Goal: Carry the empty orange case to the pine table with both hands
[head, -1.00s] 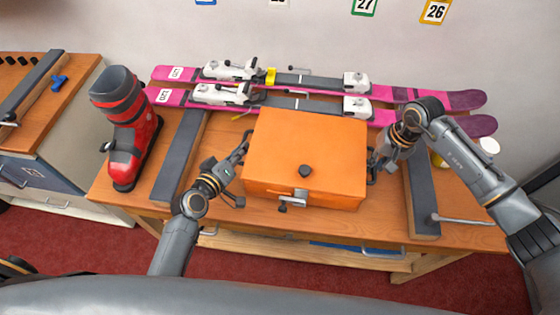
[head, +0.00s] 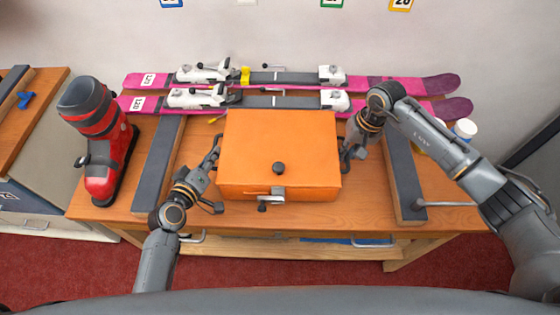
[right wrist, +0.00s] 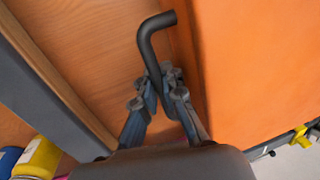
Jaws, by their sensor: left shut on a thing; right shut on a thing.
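The orange case (head: 280,148) is shut, with a black knob on its lid and a latch at its front. It is over the middle of the wooden bench (head: 385,208); I cannot tell whether it rests on it. My left gripper (head: 213,160) is shut at the case's left side, its grip partly hidden. My right gripper (head: 347,152) is at the right side. In the right wrist view its fingers (right wrist: 165,85) are shut on a black bent handle (right wrist: 152,40) beside the case wall (right wrist: 260,70). The case's inside is hidden. I cannot tell which table is the pine one.
Pink skis (head: 390,88) lie behind the case. A red ski boot (head: 103,150) stands at the left end. Dark padded bars (head: 160,165) flank the case. A white-lidded container (head: 464,130) is at the right. Another wooden-topped table (head: 45,95) stands at far left.

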